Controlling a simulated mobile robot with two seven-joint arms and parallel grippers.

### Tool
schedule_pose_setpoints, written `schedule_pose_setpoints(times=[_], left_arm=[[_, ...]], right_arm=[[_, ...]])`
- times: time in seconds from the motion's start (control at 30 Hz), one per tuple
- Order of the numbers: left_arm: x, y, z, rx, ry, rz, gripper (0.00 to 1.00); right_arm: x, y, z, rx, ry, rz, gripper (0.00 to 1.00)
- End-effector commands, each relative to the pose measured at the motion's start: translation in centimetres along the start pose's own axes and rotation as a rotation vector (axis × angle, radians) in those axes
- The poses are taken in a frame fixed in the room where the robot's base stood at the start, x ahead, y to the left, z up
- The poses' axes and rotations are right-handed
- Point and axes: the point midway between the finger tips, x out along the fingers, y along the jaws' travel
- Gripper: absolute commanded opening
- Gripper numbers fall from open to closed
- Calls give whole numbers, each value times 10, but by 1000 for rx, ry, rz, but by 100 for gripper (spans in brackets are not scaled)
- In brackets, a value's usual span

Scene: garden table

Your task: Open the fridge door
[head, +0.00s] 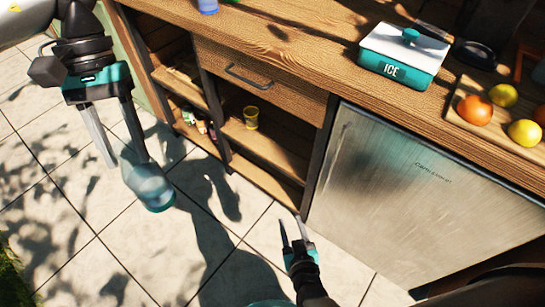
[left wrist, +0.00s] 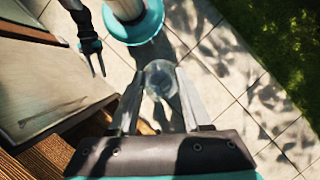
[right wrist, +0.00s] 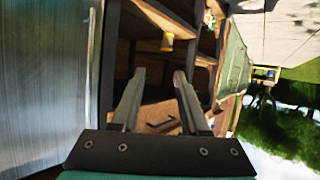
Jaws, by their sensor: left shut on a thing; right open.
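The fridge (head: 415,205) is built in under the counter at the right of the head view. Its brushed-steel door is shut, and a thin upright strip, perhaps the handle, runs near its left edge. The steel front also fills the left of the right wrist view (right wrist: 45,90). My right gripper (head: 292,228) is open and empty, low in front of the door's left edge. My left gripper (head: 126,158) is shut on a clear bluish cup (head: 150,188), held tilted above the paving, well left of the fridge. The cup shows between its fingers in the left wrist view (left wrist: 160,78).
The wooden counter (head: 290,62) carries a teal-and-white ice box (head: 403,62) and a board with fruit (head: 460,118). Open shelves left of the fridge hold a yellow cup (head: 251,117). The paving (head: 120,250) in front is clear.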

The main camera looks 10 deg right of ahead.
Motion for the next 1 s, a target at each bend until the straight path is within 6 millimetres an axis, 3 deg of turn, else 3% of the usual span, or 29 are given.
schedule_pose_setpoints(times=[0.1,0.33,0.5,0.73,1.0], left_arm=[[18,0,-12,-2,3,1,0],[38,0,-28,-4,6,2,0],[47,-1,-35,-5,8,3,0],[51,-1,-39,-6,9,4,0],[60,-1,-42,-6,8,4,0]], right_arm=[[16,12,-25,36,136,120,45],[19,47,-62,105,302,381,45],[13,68,-71,147,342,530,45],[9,80,-75,169,352,613,45],[34,101,-84,170,355,618,45]])
